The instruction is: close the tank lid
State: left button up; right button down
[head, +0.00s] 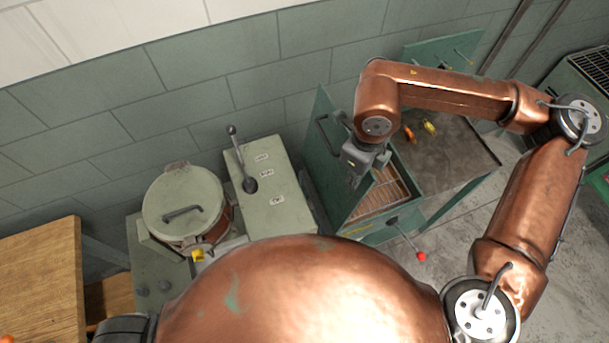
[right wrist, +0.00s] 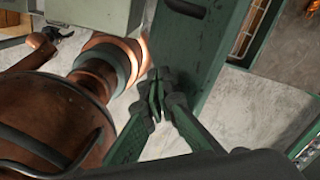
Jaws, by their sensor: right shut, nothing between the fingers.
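A green open-topped tank (head: 405,217) with a slatted rack inside stands right of centre in the head view. Its flat green lid (head: 321,150), with a dark bar handle, stands upright along the tank's left side, so it is open. The lid appears to show in the right wrist view as a green panel (right wrist: 195,40). My right gripper (head: 357,180) is shut and empty, over the tank's left part close to the lid; whether they touch is unclear. Its fingertips (right wrist: 159,88) are together in the right wrist view. A small dark shape (right wrist: 45,42) there may be my left gripper; its fingers are unclear.
A round vessel with a pale lid (head: 183,207) stands at left, beside a pale green box (head: 272,185) with a lever. A red-knobbed lever (head: 420,257) sticks out at the tank's front.

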jog(key=shift+w+d+f+b, duration=0.2)
jog(key=shift+d+b, duration=0.1)
jog(key=shift+d, duration=0.4)
jog(key=shift+w+d+f+b, duration=0.15)
jog(key=shift+w+d+b, duration=0.15)
jog(key=shift+d, duration=0.4)
jog(key=shift+w+d+f+b, duration=0.2)
jog(key=shift+d+b, duration=0.15)
jog(key=shift+d, duration=0.35)
jog(key=shift+w+d, duration=0.25)
jog(key=shift+d, duration=0.6)
jog(key=w+d+f+b, duration=0.1)
jog(key=d+f+b, duration=0.1)
jog(key=d, duration=0.3)
jog(key=shift+w+d+f+b, duration=0.2)
jog(key=shift+w+f+b, duration=0.15)
jog(key=shift+b, duration=0.3)
jog(key=w+d+f+b, duration=0.1)
jog(key=d+f+b, duration=0.2)
jog(key=d, duration=0.1)
jog(key=shift+w+d+f, duration=0.25)
jog(key=shift+w+d, duration=0.05)
jog(key=shift+d, duration=0.1)
